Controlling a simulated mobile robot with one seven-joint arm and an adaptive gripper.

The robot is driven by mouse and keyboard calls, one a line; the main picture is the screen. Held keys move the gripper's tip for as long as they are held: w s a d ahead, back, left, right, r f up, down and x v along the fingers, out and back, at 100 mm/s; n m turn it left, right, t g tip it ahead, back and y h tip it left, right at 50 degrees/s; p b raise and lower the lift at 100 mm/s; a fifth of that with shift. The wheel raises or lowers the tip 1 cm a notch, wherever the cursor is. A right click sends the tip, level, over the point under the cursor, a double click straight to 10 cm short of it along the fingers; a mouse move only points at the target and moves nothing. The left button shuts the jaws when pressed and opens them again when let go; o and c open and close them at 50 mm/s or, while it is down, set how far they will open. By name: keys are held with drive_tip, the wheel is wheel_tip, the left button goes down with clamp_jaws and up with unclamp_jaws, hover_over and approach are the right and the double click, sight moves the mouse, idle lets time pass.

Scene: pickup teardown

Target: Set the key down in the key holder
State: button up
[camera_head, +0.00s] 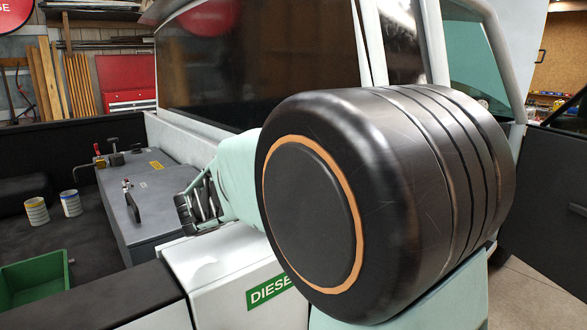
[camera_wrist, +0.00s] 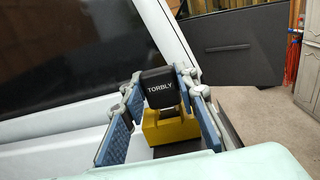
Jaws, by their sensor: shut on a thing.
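My gripper (camera_head: 194,206) is at the end of my pale green arm, beside the grey box on the truck. In the wrist view my gripper (camera_wrist: 163,142) has its two blue-padded fingers apart, one on each side of a yellow piece (camera_wrist: 168,132). A black block lettered TORBLY shows just above it. The key is not clearly made out; its hold is seen only in part. I cannot surely tell the key holder among the small items on the grey box.
The grey box (camera_head: 155,212) carries a dark upright handle (camera_head: 132,207) and small red-topped fittings. Two striped cups (camera_head: 70,203) and a green bin (camera_head: 35,284) stand in the truck bed. The white diesel panel (camera_head: 215,275) lies below my gripper. The cab window is behind.

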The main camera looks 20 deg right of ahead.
drive_tip(key=shift+f, duration=0.1)
drive_tip(key=o, duration=1.2)
drive_tip(key=v, duration=1.2)
